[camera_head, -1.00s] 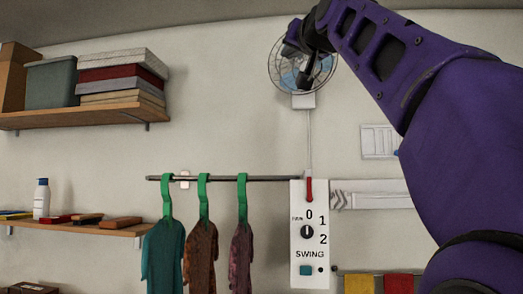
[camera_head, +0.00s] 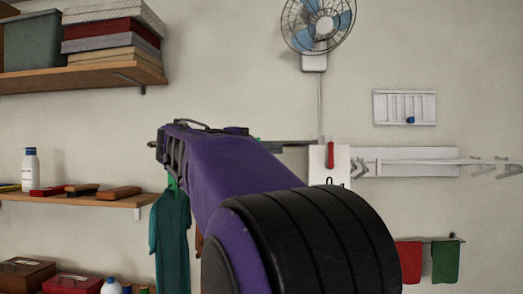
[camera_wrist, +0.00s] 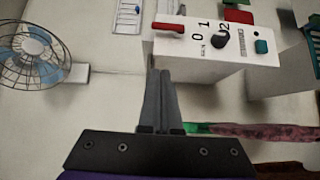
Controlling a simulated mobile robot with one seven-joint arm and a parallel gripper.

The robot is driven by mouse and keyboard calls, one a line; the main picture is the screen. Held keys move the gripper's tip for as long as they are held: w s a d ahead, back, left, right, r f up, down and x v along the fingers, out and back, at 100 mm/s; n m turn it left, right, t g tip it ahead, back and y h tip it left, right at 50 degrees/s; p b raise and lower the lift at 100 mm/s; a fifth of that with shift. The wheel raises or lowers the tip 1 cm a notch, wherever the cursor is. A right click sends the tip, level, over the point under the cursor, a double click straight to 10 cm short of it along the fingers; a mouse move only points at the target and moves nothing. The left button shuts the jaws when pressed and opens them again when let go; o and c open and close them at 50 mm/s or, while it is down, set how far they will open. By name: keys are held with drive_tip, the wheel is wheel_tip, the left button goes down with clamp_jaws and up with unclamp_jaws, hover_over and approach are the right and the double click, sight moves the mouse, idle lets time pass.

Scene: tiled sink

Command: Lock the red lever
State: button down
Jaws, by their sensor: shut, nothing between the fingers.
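The red lever (camera_head: 327,154) is upright at the top of the white control box (camera_head: 342,160), whose lower part is hidden behind my arm. In the wrist view the red lever (camera_wrist: 168,28) shows at the upper left end of the box, near the numbers and a black knob (camera_wrist: 220,40). My gripper (camera_wrist: 160,73) is shut and empty in the wrist view.
The wall fan (camera_head: 318,25) hangs above the box. Shelves (camera_head: 80,200) stand at the left.

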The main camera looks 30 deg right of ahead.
drive_tip(key=shift+r, duration=0.1)
drive_tip(key=shift+d, duration=0.1)
drive_tip(key=p, duration=0.1)
approach(331, 156)
drive_tip(key=w+d+r, duration=0.2)
drive_tip(key=w, duration=0.3)
drive_tip(key=d, duration=0.1)
drive_tip(key=s+d, duration=0.1)
drive_tip(key=d, duration=0.1)
drive_tip(key=shift+s+f, duration=0.15)
drive_tip(key=shift+s+d, duration=0.2)
drive_tip(key=shift+d, duration=0.3)
